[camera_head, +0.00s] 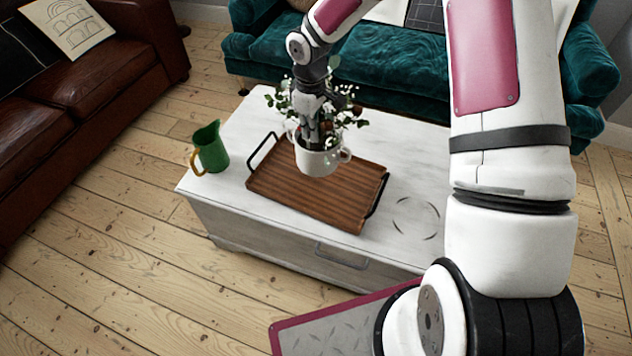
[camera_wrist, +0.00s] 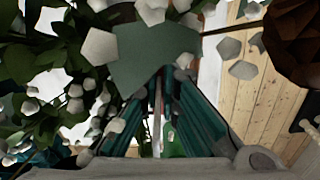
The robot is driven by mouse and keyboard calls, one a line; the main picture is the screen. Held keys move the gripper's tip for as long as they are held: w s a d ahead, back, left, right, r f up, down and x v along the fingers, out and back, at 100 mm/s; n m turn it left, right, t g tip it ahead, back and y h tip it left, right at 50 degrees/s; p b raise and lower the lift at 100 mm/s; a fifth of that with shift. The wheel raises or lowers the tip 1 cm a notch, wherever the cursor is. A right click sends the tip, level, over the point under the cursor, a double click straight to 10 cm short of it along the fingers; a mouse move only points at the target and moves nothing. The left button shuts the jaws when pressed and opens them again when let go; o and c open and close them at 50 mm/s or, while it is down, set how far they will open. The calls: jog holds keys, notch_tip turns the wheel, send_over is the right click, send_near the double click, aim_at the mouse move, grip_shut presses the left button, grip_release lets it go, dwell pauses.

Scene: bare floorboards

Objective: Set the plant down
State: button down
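The plant (camera_head: 348,118) has green leaves and small white blossoms in a white two-handled pot (camera_head: 318,162). The pot is upright over the brown wooden tray (camera_head: 285,192); I cannot tell whether its base touches the tray. In the wrist view, leaves and blossoms (camera_wrist: 100,48) fill much of the picture, and a pale curved edge, likely the pot's rim (camera_wrist: 130,170), crosses the bottom.
The tray, with dark handles, lies on a white coffee table (camera_head: 262,117). A green jug (camera_head: 211,150) stands at the table's left end. The tabletop right of the tray is free except for a thin dark ring marking (camera_head: 416,200). A teal sofa (camera_head: 400,62) is behind; a brown leather sofa (camera_head: 100,85) is left.

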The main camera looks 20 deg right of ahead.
aim_at(312, 149)
jog(key=shift+w, duration=0.3)
jog(key=shift+f, duration=0.25)
jog(key=shift+f+b, duration=0.8)
jog(key=shift+f, duration=3.85)
jog(key=c, duration=1.8)
grip_release()
jog(key=shift+f, duration=0.1)
notch_tip(312, 149, up, 12)
jog(key=shift+s+r+p, duration=0.15)
jog(key=shift+r+p, duration=0.05)
jog(key=shift+p, duration=0.7)
